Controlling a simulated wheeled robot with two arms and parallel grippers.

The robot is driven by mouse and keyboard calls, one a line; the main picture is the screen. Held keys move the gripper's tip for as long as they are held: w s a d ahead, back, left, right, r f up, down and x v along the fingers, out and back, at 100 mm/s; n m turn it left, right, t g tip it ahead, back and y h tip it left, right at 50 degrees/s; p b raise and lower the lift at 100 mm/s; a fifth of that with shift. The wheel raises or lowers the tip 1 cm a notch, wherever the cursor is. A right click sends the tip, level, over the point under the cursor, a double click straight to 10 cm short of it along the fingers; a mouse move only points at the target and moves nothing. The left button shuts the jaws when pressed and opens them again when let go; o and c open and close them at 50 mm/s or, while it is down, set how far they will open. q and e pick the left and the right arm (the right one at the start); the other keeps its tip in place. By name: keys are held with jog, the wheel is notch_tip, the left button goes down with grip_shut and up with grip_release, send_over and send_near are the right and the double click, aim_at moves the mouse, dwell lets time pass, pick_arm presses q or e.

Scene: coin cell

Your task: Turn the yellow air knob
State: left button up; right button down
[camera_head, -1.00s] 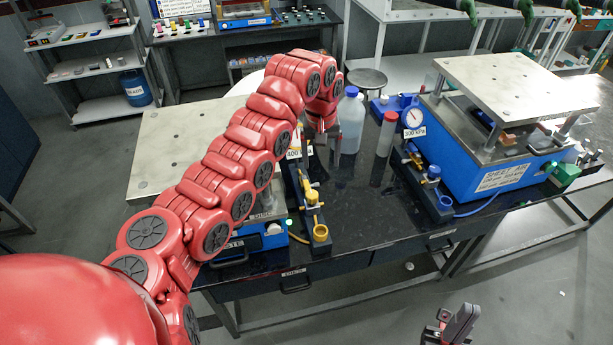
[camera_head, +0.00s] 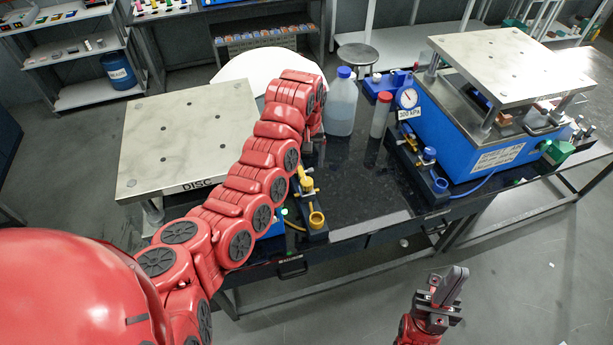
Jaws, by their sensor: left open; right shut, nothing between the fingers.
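On the dark strip at the right side of the left press, a yellow knob-like part (camera_head: 306,183) shows just right of my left arm. A yellow ring-topped part (camera_head: 317,218) stands nearer the table's front edge. I cannot tell for sure which is the air knob. My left gripper (camera_head: 314,148) hangs pointing down beyond the yellow parts, apart from them; its fingers are small and partly hidden by its wrist, open and empty. My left arm covers part of the left press and its gauge. My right gripper (camera_head: 451,288) is shut and empty, in front of the table over the floor.
The left press has a pale top plate (camera_head: 185,140). A blue-capped bottle (camera_head: 342,105) and a red-capped bottle (camera_head: 380,118) stand close to the right of my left gripper. A blue press (camera_head: 470,140) with blue knobs stands right. The black tabletop (camera_head: 365,190) between is clear.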

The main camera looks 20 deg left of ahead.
aim_at(306, 181)
pick_arm(q)
jog(key=shift+d+f, duration=0.1)
jog(key=shift+f, duration=0.3)
notch_tip(306, 181, down, 4)
jog(key=shift+f+b, duration=0.1)
jog(key=shift+b, duration=0.75)
jog(key=shift+f, duration=0.3)
jog(key=shift+f+p, duration=0.45)
jog(key=shift+f, duration=0.7)
